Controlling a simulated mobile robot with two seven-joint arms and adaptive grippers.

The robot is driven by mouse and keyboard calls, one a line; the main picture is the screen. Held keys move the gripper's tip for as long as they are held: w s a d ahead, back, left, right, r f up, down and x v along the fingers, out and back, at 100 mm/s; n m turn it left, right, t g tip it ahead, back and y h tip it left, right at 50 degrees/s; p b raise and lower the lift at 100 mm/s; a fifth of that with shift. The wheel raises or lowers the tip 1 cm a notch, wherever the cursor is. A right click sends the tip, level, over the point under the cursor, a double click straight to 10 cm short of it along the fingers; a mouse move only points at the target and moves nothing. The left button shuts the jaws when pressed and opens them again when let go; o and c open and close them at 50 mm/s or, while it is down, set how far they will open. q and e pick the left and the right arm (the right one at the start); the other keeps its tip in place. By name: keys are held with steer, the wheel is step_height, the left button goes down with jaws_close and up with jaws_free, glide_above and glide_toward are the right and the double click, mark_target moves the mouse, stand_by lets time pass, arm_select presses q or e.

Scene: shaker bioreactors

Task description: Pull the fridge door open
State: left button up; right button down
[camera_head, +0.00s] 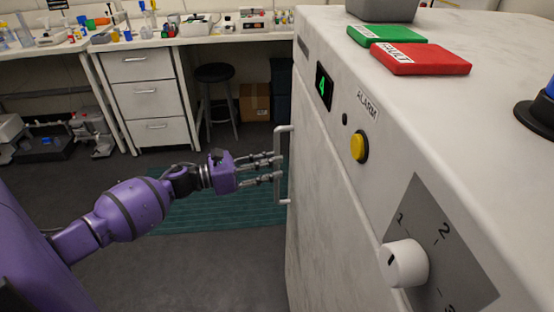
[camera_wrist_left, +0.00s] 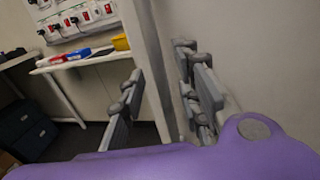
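The white fridge (camera_head: 310,200) stands on the right, its door front facing left, and the door looks shut. A light vertical bar handle (camera_head: 277,192) sticks out from the door. My left gripper (camera_head: 271,168) is at the middle of this handle, with its fingers pointing at the door. In the left wrist view the handle bar (camera_wrist_left: 150,65) runs between the spread fingers of the gripper (camera_wrist_left: 160,100). The fingers look apart, with a clear gap between the left finger and the bar. My right gripper is not in view.
A yellow alarm button (camera_head: 359,146) and a white dial (camera_head: 404,263) sit on the fridge's upper panel. Green (camera_head: 388,35) and red (camera_head: 420,58) plates lie on top. A bench with drawers (camera_head: 150,100) and a stool (camera_head: 216,75) stand behind. The floor left of the door is clear.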

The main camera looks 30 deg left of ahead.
arm_select(q)
steer(key=shift+x, duration=1.15)
jaws_close()
steer(key=shift+s, duration=0.15)
